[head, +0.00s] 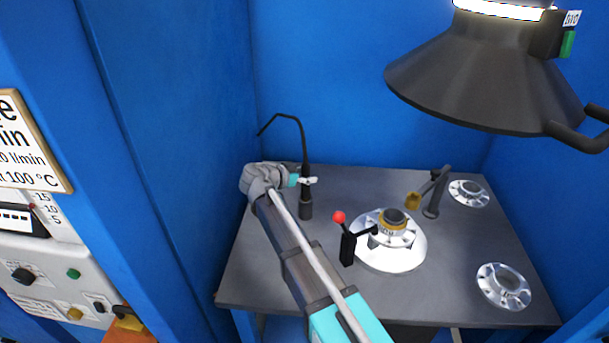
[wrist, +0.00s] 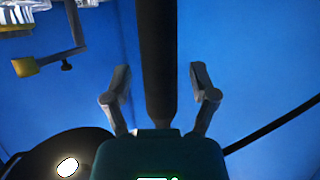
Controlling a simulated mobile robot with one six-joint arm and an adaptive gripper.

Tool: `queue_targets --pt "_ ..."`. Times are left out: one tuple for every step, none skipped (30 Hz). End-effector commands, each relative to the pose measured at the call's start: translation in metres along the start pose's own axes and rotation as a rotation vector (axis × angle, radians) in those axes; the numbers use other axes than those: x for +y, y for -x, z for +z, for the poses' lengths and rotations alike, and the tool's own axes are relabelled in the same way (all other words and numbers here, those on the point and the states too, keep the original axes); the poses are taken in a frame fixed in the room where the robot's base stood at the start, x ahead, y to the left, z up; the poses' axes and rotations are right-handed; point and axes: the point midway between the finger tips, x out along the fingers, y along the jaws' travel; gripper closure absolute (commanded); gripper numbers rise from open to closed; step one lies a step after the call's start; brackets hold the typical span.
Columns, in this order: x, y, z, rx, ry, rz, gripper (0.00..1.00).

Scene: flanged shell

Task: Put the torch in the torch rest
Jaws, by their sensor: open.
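A slim black torch (head: 305,165) stands upright at the table's back left, with a thin dark line curving from its top toward the left wall. A dark upright cylinder (head: 306,209) is at its foot; it looks like the torch rest, but I cannot tell how deep the torch sits in it. My gripper (head: 301,181) is at the torch's side, above the cylinder. In the wrist view a thick dark shaft (wrist: 157,60), apparently the torch, stands between the spread fingers of my gripper (wrist: 160,85), with blue showing on both sides.
A flanged part sits on a white round turntable (head: 405,253) mid-table. A red-knobbed lever (head: 347,245) stands left of it, and a post with a brass-tipped arm (head: 434,196) behind. Two flanges (head: 504,287) lie right. A dark hood (head: 480,80) hangs above.

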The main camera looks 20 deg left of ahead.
Motion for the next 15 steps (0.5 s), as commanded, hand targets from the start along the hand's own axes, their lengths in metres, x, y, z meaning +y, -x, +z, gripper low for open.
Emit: queue_targets --pt "0.000 0.000 -0.001 0.000 0.000 0.000 0.25" --pt "0.000 0.000 -0.001 0.000 0.000 0.000 0.25" --pt "0.000 0.001 -0.002 0.000 0.000 0.000 0.25" --pt "0.000 0.001 -0.003 0.000 0.000 0.000 0.25" --pt "0.000 0.001 -0.003 0.000 0.000 0.000 0.25" --pt "0.000 0.004 -0.004 0.000 0.000 -0.001 0.25" --pt "0.000 0.007 -0.004 0.000 0.001 -0.001 0.25" --pt "0.000 0.009 -0.004 0.000 0.001 -0.001 0.25" --pt "0.000 0.013 -0.004 0.000 0.001 -0.002 0.25" --pt "0.000 0.017 -0.004 0.000 0.001 -0.001 0.25" --pt "0.000 0.021 -0.004 0.000 0.001 -0.001 0.25" --pt "0.000 0.026 -0.005 0.000 0.001 -0.001 0.25" --pt "0.000 0.030 -0.005 0.000 0.001 -0.001 0.25" --pt "0.000 0.034 -0.005 0.000 0.001 -0.002 0.25" --pt "0.000 0.040 -0.005 0.000 0.001 -0.002 0.25"
